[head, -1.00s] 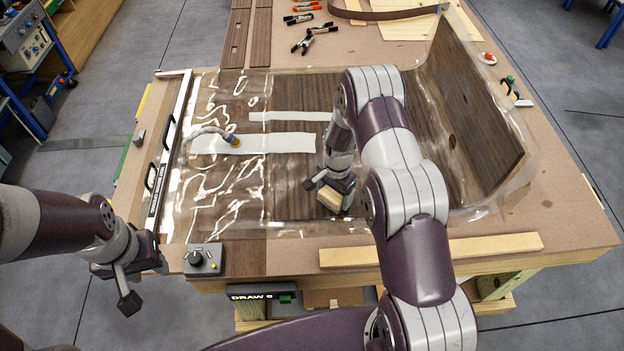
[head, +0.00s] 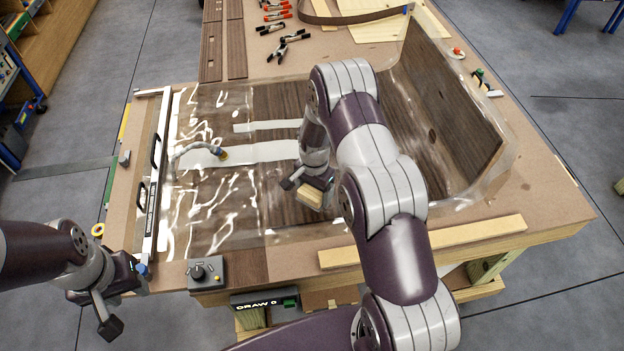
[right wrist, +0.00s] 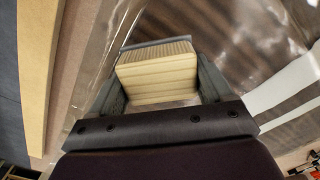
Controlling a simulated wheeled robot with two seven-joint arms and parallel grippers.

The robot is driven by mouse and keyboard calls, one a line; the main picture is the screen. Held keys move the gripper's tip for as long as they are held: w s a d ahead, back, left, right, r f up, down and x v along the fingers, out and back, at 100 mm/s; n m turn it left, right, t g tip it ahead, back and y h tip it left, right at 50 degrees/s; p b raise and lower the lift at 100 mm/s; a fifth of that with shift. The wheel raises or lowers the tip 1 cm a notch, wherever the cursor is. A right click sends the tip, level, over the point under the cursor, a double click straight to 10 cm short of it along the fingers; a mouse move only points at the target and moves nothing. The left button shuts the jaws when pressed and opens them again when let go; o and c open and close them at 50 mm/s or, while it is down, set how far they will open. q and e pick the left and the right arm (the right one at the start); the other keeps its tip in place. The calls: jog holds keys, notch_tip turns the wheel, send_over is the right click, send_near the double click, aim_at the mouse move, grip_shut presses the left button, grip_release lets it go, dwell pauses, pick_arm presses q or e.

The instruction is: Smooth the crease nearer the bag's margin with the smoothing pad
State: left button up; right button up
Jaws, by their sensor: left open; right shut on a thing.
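The clear vacuum bag (head: 222,212) lies on the table over dark veneer (head: 281,180), which curves up at the right. Bright wavy crease-like lines and glare run over its left part; I cannot single out the crease nearer the margin. My right gripper (head: 308,188) is shut on the smoothing pad (head: 311,197), a pale block, over the veneer near the bag's front margin. The pad also shows between the jaws in the right wrist view (right wrist: 158,80). Contact with the bag is unclear. My left gripper (head: 126,298) is open and empty off the table's front left corner.
A hose (head: 195,150) joins the bag at the left. A long bar (head: 155,190) lies along its left margin. A knob box (head: 206,274) and a wooden strip (head: 424,241) lie at the front edge. Clamps (head: 283,42) lie at the back. My right arm hides part of the bag.

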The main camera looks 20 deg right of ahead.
jog(key=shift+a+r+p, duration=0.1)
jog(key=shift+r+p, duration=0.3)
jog(key=shift+r, duration=0.5)
pick_arm(q)
jog(key=shift+w+a+r+p, duration=0.1)
jog(key=shift+a+r+p, duration=0.2)
jog(key=shift+r, duration=0.3)
jog(key=shift+a+r+p, duration=0.2)
jog(key=shift+r+p, duration=0.05)
jog(key=shift+r, duration=0.3)
pick_arm(e)
jog(key=shift+r, duration=0.9)
